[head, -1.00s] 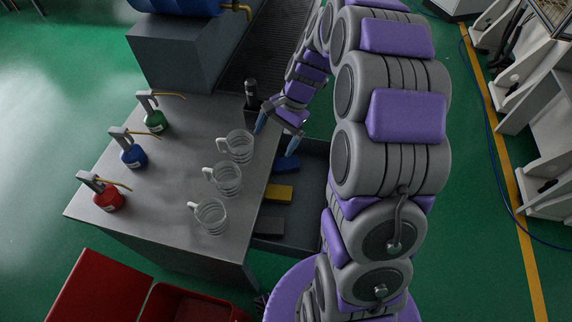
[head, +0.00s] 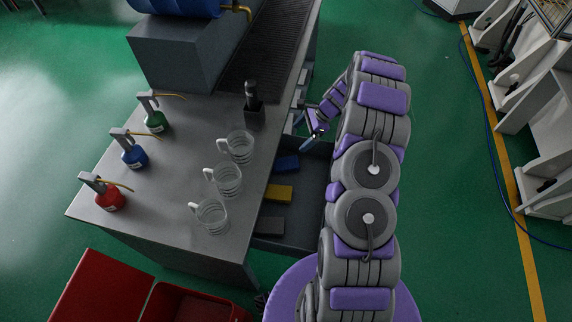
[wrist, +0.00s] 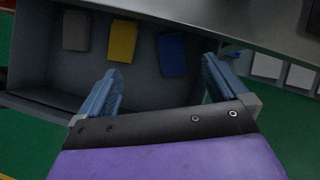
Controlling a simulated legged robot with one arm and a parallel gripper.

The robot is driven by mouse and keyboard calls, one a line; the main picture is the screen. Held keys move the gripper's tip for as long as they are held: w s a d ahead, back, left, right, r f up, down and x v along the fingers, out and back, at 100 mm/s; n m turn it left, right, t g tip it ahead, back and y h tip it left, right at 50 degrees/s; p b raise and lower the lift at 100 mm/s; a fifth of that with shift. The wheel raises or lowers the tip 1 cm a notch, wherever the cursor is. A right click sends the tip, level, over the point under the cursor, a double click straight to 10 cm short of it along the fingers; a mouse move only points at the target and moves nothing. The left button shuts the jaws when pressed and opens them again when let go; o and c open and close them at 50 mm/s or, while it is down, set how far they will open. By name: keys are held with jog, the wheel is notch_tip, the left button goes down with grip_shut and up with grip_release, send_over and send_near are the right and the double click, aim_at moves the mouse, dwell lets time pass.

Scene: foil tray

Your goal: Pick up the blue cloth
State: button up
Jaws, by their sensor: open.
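The blue cloth (head: 287,163) lies flat in an open grey drawer (head: 315,205) at the side of the table, behind a yellow cloth (head: 279,192) and a grey cloth (head: 270,225). In the wrist view the blue cloth (wrist: 172,54) is rightmost of the three, beyond my fingertips and between their lines. My gripper (wrist: 158,82) is open and empty, with its two blue fingers apart. In the head view my gripper (head: 312,138) is above the drawer's far right part, to the right of the blue cloth, and is partly hidden by my arm.
Several things stand on the metal table (head: 180,190): three clear mugs (head: 226,180), a black bottle (head: 253,104) and three coloured pump bottles (head: 132,150). A red bin (head: 190,303) sits on the floor at the front. The table edge borders the drawer.

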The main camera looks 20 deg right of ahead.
jog(key=d+f+m, duration=0.3)
jog(key=d+f, duration=0.2)
jog(key=f, duration=0.1)
jog(key=b, duration=0.5)
send_near(287, 163)
jog(key=shift+t, duration=0.3)
jog(key=x, duration=0.9)
jog(key=shift+s+f, duration=0.15)
jog(key=c, duration=1)
jog(key=shift+r, duration=0.25)
